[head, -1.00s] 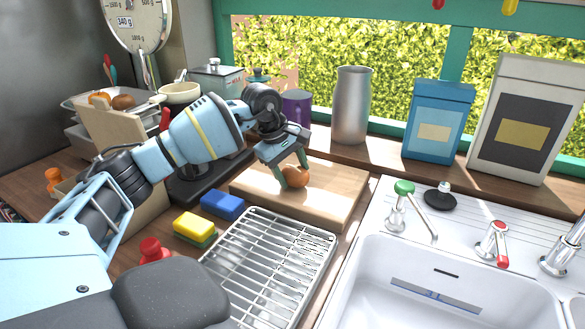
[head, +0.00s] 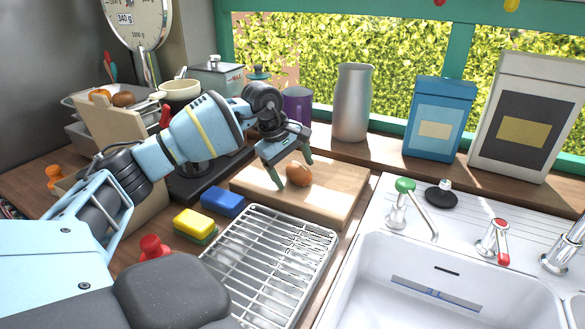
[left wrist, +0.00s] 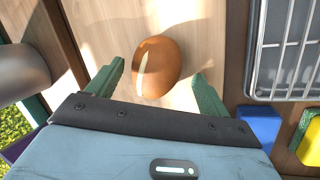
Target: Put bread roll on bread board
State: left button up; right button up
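The brown bread roll (head: 299,174) lies on the wooden bread board (head: 335,196). In the left wrist view the roll (left wrist: 156,66) sits on the board's pale surface, just ahead of and between the green fingers. My left gripper (head: 294,172) is open over the board, its fingers spread apart with gaps on both sides of the roll in the left wrist view (left wrist: 156,82). My right gripper is not in either view.
A wire rack (head: 270,262) lies in front of the board, with a blue sponge (head: 222,202) and yellow sponge (head: 194,223) left of it. A metal jug (head: 352,103) and purple mug (head: 297,104) stand behind. The sink (head: 440,285) is at right.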

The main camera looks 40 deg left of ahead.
pick_arm(q)
jog(key=shift+f, duration=0.1)
jog(key=v, duration=0.8)
jog(key=shift+c, duration=0.2)
grip_shut()
dwell(0.6)
dwell(1.0)
